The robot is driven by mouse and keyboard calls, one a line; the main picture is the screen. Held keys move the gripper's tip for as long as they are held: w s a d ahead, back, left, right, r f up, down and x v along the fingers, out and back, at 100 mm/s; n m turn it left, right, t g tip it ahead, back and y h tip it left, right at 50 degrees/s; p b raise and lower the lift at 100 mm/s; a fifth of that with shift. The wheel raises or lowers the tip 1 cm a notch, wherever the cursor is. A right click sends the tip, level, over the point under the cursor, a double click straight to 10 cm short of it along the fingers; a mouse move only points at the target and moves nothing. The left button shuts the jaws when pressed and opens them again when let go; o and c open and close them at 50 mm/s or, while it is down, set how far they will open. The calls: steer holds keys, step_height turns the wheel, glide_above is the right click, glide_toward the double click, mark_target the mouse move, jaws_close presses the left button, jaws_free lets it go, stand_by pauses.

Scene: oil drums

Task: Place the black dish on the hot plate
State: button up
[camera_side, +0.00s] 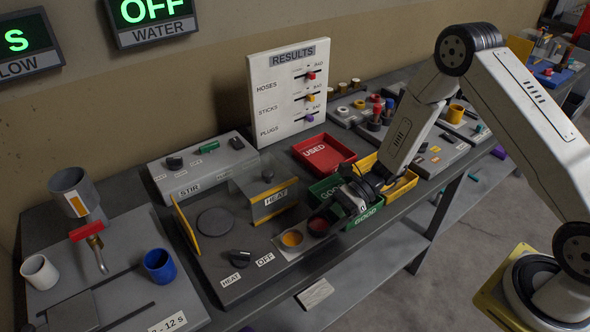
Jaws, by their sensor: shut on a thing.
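The hot plate (215,221) is a dark round disc set in the grey heating station at left centre, and nothing stands on it. My gripper (343,206) is at the front edge of the green bin, right of the hot plate and just beyond the dark red dish. It is shut on a dark thing that seems to be the black dish. The black dish is mostly hidden and hard to tell from the dark fingers. An orange dish (292,238) and a dark red dish (319,224) sit on a pale holder in front of the station.
A clear HEAT shield (268,190) stands between the hot plate and the bins. A yellow-edged panel (186,228) stands at its left. A HEAT/OFF knob (236,258) is in front. A red USED bin (323,154) and a green GOOD bin (366,216) are near my gripper.

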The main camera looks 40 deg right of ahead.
steer(key=shift+f, duration=0.2)
steer(key=o, duration=1.2)
steer(key=shift+c, duration=0.2)
steer(key=shift+d, duration=0.1)
steer(key=shift+r+v, duration=0.2)
steer(key=shift+v, duration=3.65)
steer(key=shift+s, duration=0.1)
